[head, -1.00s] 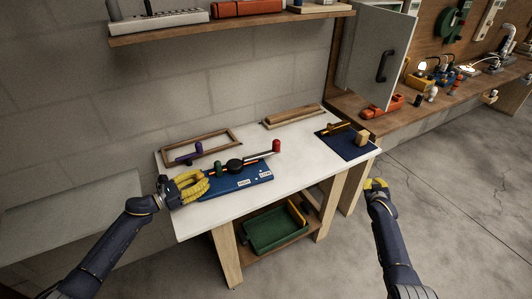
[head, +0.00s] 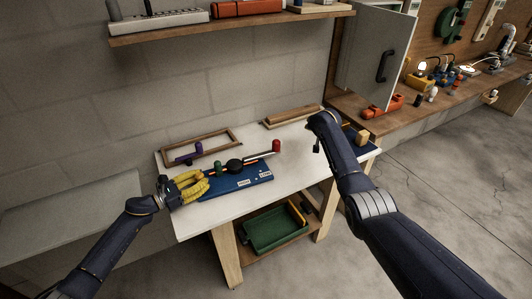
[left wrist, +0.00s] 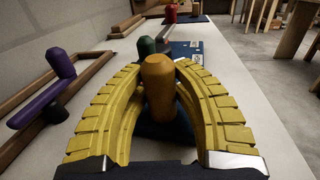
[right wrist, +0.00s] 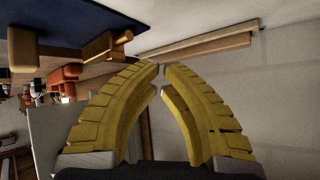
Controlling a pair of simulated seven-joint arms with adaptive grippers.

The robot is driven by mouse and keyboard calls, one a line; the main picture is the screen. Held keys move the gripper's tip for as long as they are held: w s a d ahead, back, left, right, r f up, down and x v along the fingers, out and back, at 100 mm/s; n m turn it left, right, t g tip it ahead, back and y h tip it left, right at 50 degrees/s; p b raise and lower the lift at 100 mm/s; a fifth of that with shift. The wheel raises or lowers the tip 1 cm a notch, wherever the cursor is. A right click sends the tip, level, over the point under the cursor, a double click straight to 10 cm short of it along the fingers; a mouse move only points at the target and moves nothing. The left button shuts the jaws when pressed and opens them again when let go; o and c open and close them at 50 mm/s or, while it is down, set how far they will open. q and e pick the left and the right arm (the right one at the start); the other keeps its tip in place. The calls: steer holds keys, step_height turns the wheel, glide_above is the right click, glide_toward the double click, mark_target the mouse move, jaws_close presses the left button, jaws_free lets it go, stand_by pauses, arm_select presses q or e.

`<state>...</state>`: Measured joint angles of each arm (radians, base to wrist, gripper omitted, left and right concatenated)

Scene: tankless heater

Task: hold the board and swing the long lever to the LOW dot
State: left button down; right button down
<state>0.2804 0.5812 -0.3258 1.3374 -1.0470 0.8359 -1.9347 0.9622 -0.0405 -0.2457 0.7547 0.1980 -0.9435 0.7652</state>
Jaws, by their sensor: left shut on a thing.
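The blue board (head: 250,183) lies on the white table near its left front, with two white labels on its front edge. A long lever runs from a black hub (head: 234,165) to a red knob (head: 276,146) at the right. A green knob (head: 218,169) stands left of the hub. My left gripper (head: 203,180) is at the board's left end. In the left wrist view it is shut around an upright orange post (left wrist: 158,85) on the board. My right gripper (right wrist: 161,76) is empty with its tips almost together. In the head view its fingers are hidden behind my arm.
A wooden frame (head: 228,133) with a purple peg (head: 183,160) lies behind the board. A wooden tray (head: 291,117) lies at the table's back. A blue mat with a wooden block (head: 362,137) is at the right, partly hidden by my right arm. A shelf (head: 230,27) hangs above.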

steer(key=s+a+r+g, duration=0.2)
steer(key=a+r, duration=0.1)
steer(key=a, duration=0.7)
step_height(320, 180, up, 3)
steer(key=g, duration=0.2)
glide_above(276, 141)
steer(key=w+a, duration=0.2)
steer(key=w, duration=0.2)
steer(key=f, duration=0.8)
steer(key=shift+s+d+f, duration=0.1)
steer(key=shift+s+d, duration=0.1)
steer(key=shift+s, duration=0.1)
steer(key=shift+f, duration=0.1)
steer(key=shift+s+f+y, duration=0.1)
steer(key=shift+s+y, duration=0.1)
steer(key=shift+y, duration=0.1)
steer(key=shift+s+d, duration=0.4)
steer(key=shift+s, duration=0.25)
steer(key=shift+s+d, duration=0.35)
steer(key=shift+s, duration=0.25)
